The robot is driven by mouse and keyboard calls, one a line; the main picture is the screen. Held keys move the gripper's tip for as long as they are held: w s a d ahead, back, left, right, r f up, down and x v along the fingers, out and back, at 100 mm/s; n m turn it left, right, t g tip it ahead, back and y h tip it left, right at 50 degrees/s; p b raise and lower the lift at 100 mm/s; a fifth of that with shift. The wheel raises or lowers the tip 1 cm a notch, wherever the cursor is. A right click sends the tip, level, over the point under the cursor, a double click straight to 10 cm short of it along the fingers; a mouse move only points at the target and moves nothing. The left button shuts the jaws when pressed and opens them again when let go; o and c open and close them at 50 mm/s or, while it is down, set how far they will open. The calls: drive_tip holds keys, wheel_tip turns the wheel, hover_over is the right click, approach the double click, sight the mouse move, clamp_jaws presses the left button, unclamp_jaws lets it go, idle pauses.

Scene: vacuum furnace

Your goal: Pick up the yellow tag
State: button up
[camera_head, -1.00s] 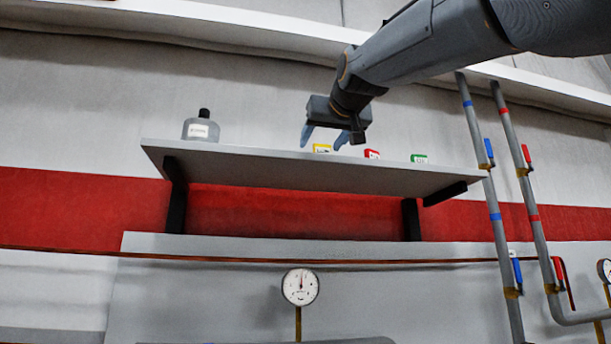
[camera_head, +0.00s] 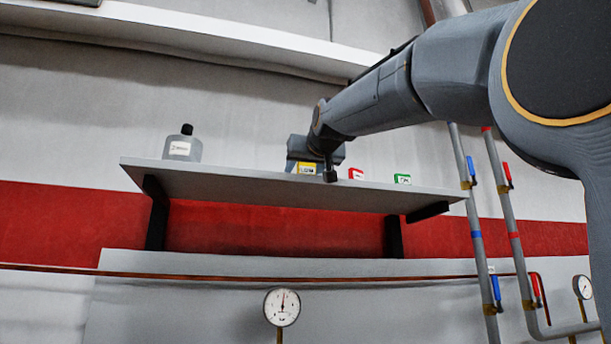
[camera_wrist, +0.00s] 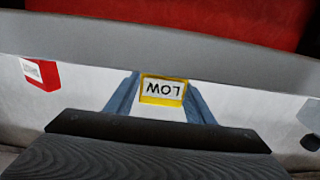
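The yellow tag (camera_head: 306,168) stands on the grey shelf (camera_head: 250,189), in front of my gripper's body in the head view. In the wrist view the tag (camera_wrist: 163,90) has a white face reading "LOW", upside down. My gripper (camera_wrist: 162,82) has its two blue-grey fingers apart, one on each side of the tag. The fingers look close to the tag's sides, but I cannot tell whether they touch it.
A red tag (camera_head: 356,174) and a green tag (camera_head: 402,179) stand to the right on the shelf. A grey bottle with a black cap (camera_head: 183,147) stands at the left. Pipes with blue and red valve handles (camera_head: 471,168) rise beyond the shelf's right end.

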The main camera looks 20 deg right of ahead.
drive_tip(key=c, duration=0.7)
drive_tip(key=shift+r, duration=0.15)
